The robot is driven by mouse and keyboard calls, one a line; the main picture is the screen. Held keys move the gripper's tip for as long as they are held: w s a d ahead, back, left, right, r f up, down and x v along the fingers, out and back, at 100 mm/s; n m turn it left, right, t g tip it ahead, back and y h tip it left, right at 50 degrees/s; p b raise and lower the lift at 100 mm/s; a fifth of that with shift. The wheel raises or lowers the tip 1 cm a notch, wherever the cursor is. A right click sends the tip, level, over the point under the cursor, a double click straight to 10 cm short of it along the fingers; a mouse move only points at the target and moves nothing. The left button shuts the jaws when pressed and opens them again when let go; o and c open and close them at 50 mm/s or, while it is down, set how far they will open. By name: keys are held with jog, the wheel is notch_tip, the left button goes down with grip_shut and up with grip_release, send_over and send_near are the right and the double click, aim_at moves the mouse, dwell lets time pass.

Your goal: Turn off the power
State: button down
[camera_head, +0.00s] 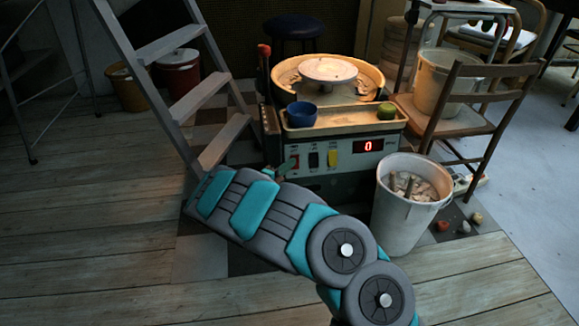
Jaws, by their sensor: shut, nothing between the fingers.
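A pottery wheel machine stands at centre, with a pale front panel (345,150). The panel carries a red switch (295,161) at left, a black switch (313,160), a yellow switch (333,158) and a display (368,146) lit with a red 0. The round wheel head (328,70) sits on top in a cream basin. My gripper (286,167) is shut and empty, its small tip at the red switch's lower left. My forearm hides most of the gripper. I cannot tell whether the tip touches the switch, or the switch's position.
A blue bowl (302,114) and a green item (387,111) sit on the machine's front tray. A white bucket (406,205) stands right of the panel, before a wooden chair (470,125). A grey stepladder (195,100) stands at left. The wooden floor at left is clear.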

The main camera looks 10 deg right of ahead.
jog(key=shift+s+r+p, duration=0.15)
jog(key=shift+r+p, duration=0.15)
jog(key=shift+p, duration=0.35)
jog(key=s+a+r+p, duration=0.3)
jog(key=s+a, duration=0.4)
jog(key=s, duration=0.2)
jog(key=shift+s, duration=0.35)
jog(key=shift+r, duration=0.1)
